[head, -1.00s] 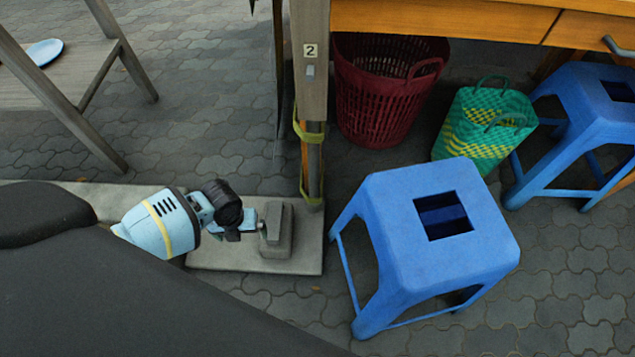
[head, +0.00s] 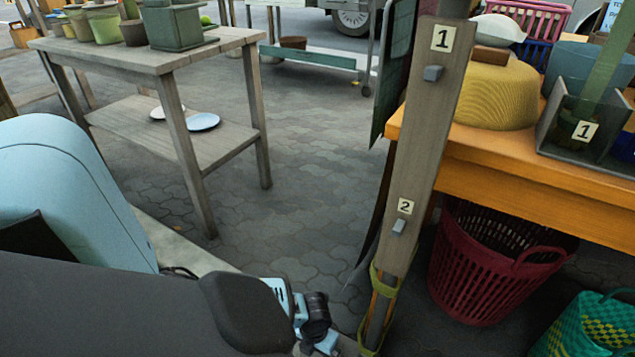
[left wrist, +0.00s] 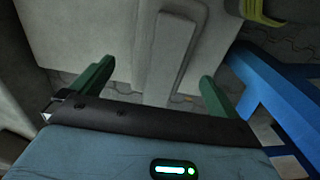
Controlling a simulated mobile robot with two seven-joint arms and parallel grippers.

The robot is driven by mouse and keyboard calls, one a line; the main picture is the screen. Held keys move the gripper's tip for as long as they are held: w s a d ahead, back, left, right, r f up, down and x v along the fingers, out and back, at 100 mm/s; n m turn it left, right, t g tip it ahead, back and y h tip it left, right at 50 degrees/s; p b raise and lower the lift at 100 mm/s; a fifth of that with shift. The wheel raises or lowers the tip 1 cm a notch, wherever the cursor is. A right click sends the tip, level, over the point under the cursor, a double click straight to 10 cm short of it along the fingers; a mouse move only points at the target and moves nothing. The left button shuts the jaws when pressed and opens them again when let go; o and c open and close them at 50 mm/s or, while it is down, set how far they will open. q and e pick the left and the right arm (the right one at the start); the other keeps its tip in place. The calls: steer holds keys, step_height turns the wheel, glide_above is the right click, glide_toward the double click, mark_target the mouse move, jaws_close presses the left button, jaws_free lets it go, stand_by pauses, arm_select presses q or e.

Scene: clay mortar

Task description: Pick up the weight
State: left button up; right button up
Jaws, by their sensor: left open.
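The weight (left wrist: 172,55) appears to be the grey raised block in the left wrist view, in front of and between the two green fingers. Its full shape is hard to tell there. My left gripper (left wrist: 156,72) is open, with a finger on either side of the block and visible space between. I cannot tell whether either finger touches it. In the head view, part of my left arm's light-blue wrist (head: 318,315) shows at the bottom edge, and the weight is out of that picture. My right gripper is in neither view.
A wooden post (head: 425,150) with tags 1 and 2 stands close right of my left wrist. A red basket (head: 490,265) and a green-yellow bag (head: 595,325) are under the orange table (head: 530,190). A blue stool (left wrist: 270,85) is right of my gripper. Paving is open behind.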

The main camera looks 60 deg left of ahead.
mark_target(317, 354)
arm_select(q)
steer(key=f+b, duration=0.2)
steer(key=f, duration=0.1)
steer(key=f+b, duration=0.1)
steer(key=f, duration=0.1)
steer(key=shift+d, duration=0.3)
steer(key=shift+f, duration=0.1)
steer(key=c, duration=1.8)
steer(key=shift+w+r, duration=0.2)
steer(key=shift+w, duration=0.05)
steer(key=shift+c, duration=0.4)
